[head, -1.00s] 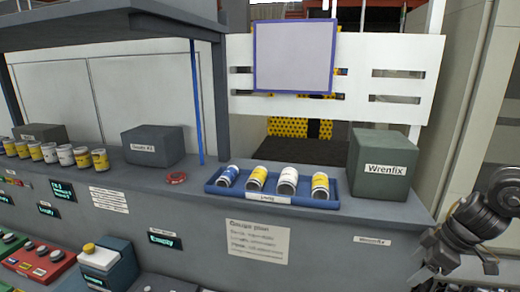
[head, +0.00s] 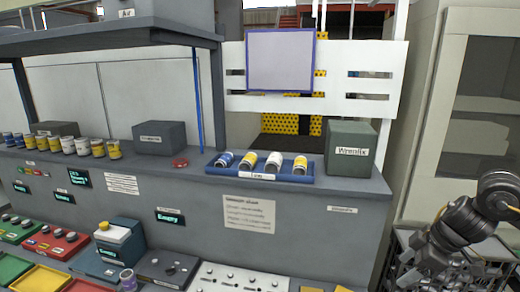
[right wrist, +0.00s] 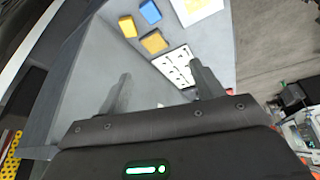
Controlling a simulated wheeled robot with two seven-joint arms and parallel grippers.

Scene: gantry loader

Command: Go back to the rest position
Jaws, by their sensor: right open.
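My right gripper (head: 418,268) is at the lower right of the head view, in front of the console's right end and apart from it. In the right wrist view its two fingers (right wrist: 160,90) stand wide apart with nothing between them. Beyond them is a grey surface with a white panel (right wrist: 175,66). My left gripper is not in view.
A blue tray (head: 235,174) with several cans stands on the grey counter (head: 340,186), beside a dark Wrenfix box (head: 350,140). More cans (head: 82,146) line the left. Control boxes, including a red one (head: 60,246), fill the lower left. A grey cabinet (head: 425,120) stands right.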

